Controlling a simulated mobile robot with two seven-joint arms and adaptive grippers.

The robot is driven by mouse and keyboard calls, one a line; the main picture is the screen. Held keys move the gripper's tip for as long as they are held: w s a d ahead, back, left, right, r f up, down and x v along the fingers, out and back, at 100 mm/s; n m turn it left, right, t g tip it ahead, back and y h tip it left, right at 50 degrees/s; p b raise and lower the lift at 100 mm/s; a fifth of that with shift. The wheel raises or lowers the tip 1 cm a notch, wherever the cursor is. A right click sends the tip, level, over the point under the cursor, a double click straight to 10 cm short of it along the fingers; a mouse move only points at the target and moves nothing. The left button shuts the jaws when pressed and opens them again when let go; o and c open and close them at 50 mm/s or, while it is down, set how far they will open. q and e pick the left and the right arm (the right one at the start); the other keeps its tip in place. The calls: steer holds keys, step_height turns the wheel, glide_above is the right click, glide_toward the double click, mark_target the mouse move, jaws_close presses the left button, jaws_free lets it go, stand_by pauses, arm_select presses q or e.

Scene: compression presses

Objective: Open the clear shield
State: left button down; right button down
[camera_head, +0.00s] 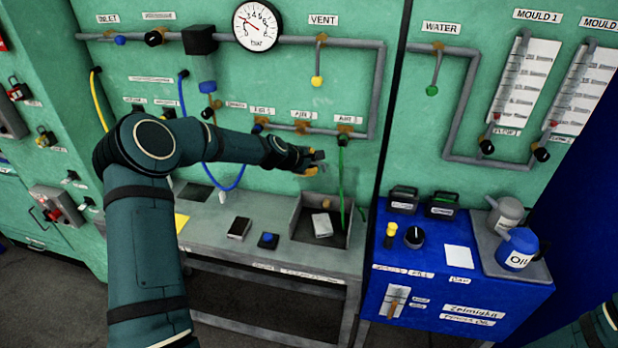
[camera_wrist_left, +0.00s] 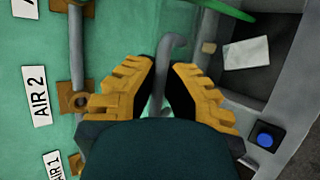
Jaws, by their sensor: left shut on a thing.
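No clear shield can be made out in either view. My left gripper (camera_head: 316,162) reaches across to the green wall panel, just below the AIR labels and above the grey bench. In the left wrist view its yellow-padded fingers (camera_wrist_left: 162,68) are shut on a grey hooked rod (camera_wrist_left: 172,44). The rod's bent end sticks out past the fingertips, and its lower part is hidden between the fingers. What the rod belongs to cannot be told. My right gripper is not in view; only part of my right arm shows at the lower right of the head view.
A grey pipe (camera_head: 366,112) with valves and a gauge (camera_head: 257,27) runs along the wall. A green hose (camera_head: 341,185) hangs close to my left gripper. A bench tray (camera_head: 301,226) lies below. A blue cabinet (camera_head: 490,285) with an oil can (camera_head: 517,249) stands right.

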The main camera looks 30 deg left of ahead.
arm_select(q)
steer(key=shift+w+a+r, duration=0.2)
steer(key=shift+w+r, duration=0.2)
steer(key=shift+w, duration=0.4)
steer(key=shift+w+a+r, duration=0.15)
steer(key=shift+w+r, duration=0.25)
steer(key=shift+w, duration=0.4)
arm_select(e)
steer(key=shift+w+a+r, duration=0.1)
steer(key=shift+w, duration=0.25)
arm_select(q)
steer(key=c, duration=1)
jaws_free()
steer(key=shift+s, duration=0.15)
steer(key=shift+f, duration=0.1)
steer(key=shift+s+a, duration=0.1)
steer(key=shift+s, duration=0.1)
steer(key=v, duration=1.1)
steer(key=shift+s+r, duration=0.2)
steer(key=shift+r, duration=0.2)
